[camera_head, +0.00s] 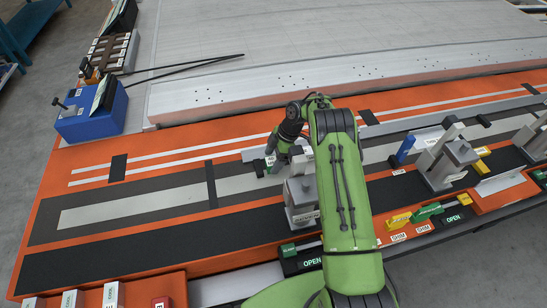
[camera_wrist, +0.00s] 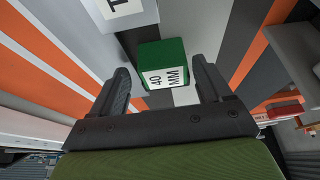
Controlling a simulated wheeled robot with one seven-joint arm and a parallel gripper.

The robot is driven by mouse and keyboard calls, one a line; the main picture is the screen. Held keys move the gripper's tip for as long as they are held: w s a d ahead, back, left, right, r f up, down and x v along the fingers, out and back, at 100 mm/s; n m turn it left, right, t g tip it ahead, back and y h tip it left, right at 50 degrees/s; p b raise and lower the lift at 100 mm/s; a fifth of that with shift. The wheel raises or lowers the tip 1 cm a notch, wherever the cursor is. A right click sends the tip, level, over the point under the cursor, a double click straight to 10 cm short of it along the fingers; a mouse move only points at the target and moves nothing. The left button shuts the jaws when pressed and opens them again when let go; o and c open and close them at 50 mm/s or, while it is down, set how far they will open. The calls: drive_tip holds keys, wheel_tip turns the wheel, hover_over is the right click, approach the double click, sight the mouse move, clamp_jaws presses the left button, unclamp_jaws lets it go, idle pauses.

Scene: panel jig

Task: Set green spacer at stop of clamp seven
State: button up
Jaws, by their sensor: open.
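A green spacer (camera_wrist: 163,55) marked "40 MM" is in the wrist view, by a grey block with a white label (camera_wrist: 125,8). My gripper (camera_wrist: 160,78) is open, with one finger on each side of the spacer's near end; I cannot tell whether they touch it. In the head view my gripper (camera_head: 274,150) is low over the grey strip, and a bit of green (camera_head: 270,161) shows beside it. A grey clamp (camera_head: 300,196) stands close by, partly hidden by my arm. Another clamp (camera_head: 446,158) stands to the right. I cannot read which is clamp seven.
Green and yellow pieces (camera_head: 428,211) lie at the front edge near labels reading "OPEN" and "SHIM". A blue block (camera_head: 405,147) stands by the right clamp. A large pale panel (camera_head: 330,40) fills the back.

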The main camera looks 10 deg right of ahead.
drive_tip(key=p+v, duration=0.1)
drive_tip(key=v, duration=1.1)
drive_tip(key=s+a+r+m+t+h, duration=0.1)
drive_tip(key=s+a+r+m, duration=0.2)
drive_tip(key=r, duration=0.4)
drive_tip(key=s+a+r+m+t, duration=0.1)
drive_tip(key=s+r+m, duration=0.1)
drive_tip(key=s+r, duration=0.35)
drive_tip(key=s+a+r+m+h, duration=0.1)
drive_tip(key=s+a+r+m, duration=0.15)
drive_tip(key=r, duration=0.55)
drive_tip(key=s+r+m+t+h, duration=0.1)
drive_tip(key=s+r+m, duration=0.15)
drive_tip(key=s, duration=0.45)
drive_tip(key=s+r+m+t+h, duration=0.1)
drive_tip(key=s+r+m, duration=0.15)
drive_tip(key=s, duration=0.35)
drive_tip(key=s+d+f+m, duration=0.1)
drive_tip(key=s+f+m, duration=0.1)
drive_tip(key=s, duration=0.3)
drive_tip(key=s+f+m+t, duration=0.1)
drive_tip(key=s+f+m, duration=0.1)
drive_tip(key=s, duration=0.4)
drive_tip(key=shift+s+d+m+t+h, duration=0.15)
drive_tip(key=shift+d+m+t+h, duration=0.2)
drive_tip(key=shift+m, duration=0.4)
